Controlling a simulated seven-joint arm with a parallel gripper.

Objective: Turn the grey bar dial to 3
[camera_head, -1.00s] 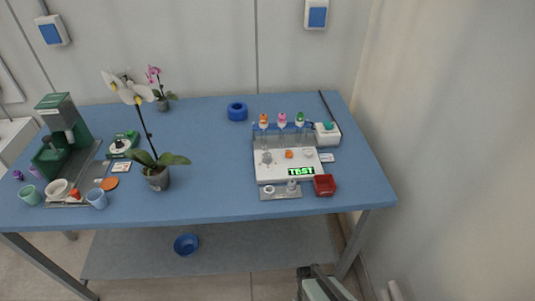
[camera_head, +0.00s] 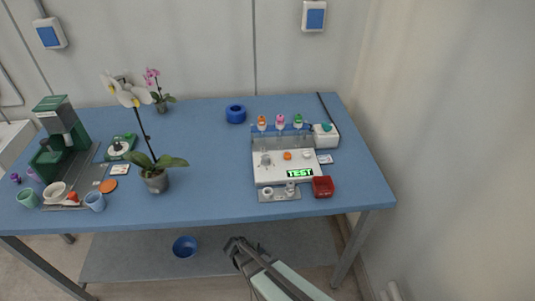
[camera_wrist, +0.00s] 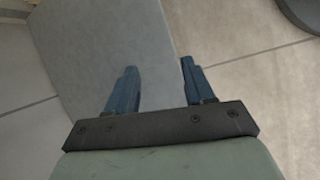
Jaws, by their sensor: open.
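A white control box (camera_head: 272,177) stands on the right part of the blue table. On its top are a grey dial (camera_head: 265,160) at the left, an orange knob (camera_head: 287,156) in the middle and a pale knob (camera_head: 307,155) at the right. The grey dial looks like the bar dial; its pointing and numbers are too small to read. A green display (camera_head: 300,173) reads TEST. My gripper (camera_head: 233,244) is open and empty, in front of the table and low beside its lower shelf, well away from the box. The wrist view shows its two blue fingers apart (camera_wrist: 158,68) above the floor and shelf.
Capped bottles in orange, pink and green (camera_head: 280,121) stand behind the box. A potted white orchid (camera_head: 155,182) stands to the left. The table's front edge (camera_head: 220,220) lies between gripper and box.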

